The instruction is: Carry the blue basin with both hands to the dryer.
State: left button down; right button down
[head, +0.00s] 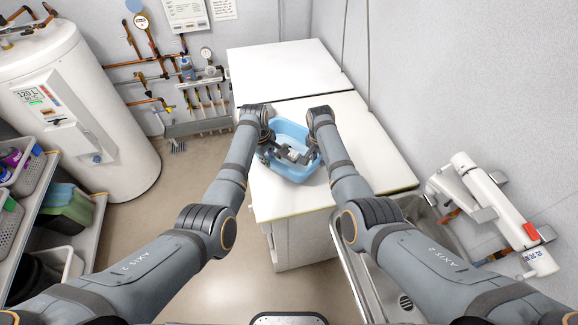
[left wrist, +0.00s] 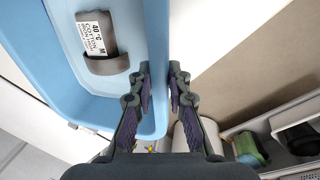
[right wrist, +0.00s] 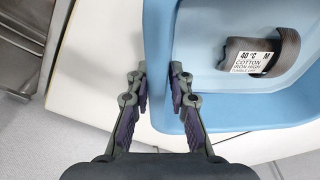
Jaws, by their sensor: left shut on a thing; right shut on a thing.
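The blue basin (head: 296,173) is over the nearer white top in the head view, between my two grippers. My left gripper (left wrist: 159,75) is shut on one side wall of the basin, with a finger on each side of it. My right gripper (right wrist: 158,75) is shut on the opposite wall in the same way. A rolled grey garment (right wrist: 284,47) with a white care label reading 40 °C, cotton, M lies inside the basin. Whether the basin touches the white top is hard to tell. No dryer is clearly identifiable.
The nearer white top (head: 375,165) has bare room to the right of the basin. A second white top (head: 285,70) behind is clear. A metal sink (head: 440,235) is at right, a white boiler (head: 75,95) at left, and a shelf with bins (head: 65,215) below it.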

pick_arm(q)
jog(key=shift+w+a+f+b, duration=0.1)
jog(key=shift+w+f+b, duration=0.05)
jog(key=shift+f+b, duration=0.55)
pick_arm(e)
jog(key=shift+d+f, duration=0.15)
jog(key=shift+f, duration=0.8)
pick_arm(q)
jog(key=c, duration=1.3)
grip_release()
jog(key=shift+r+p, duration=0.15)
jog(key=shift+p, duration=0.2)
pick_arm(e)
jog(key=c, duration=1.2)
grip_release()
jog(key=shift+r, duration=0.25)
pick_arm(q)
jog(key=shift+s, duration=0.2)
pick_arm(e)
jog(key=shift+s+r, duration=0.1)
jog(key=shift+s, duration=0.05)
pick_arm(q)
jog(key=shift+r, duration=0.15)
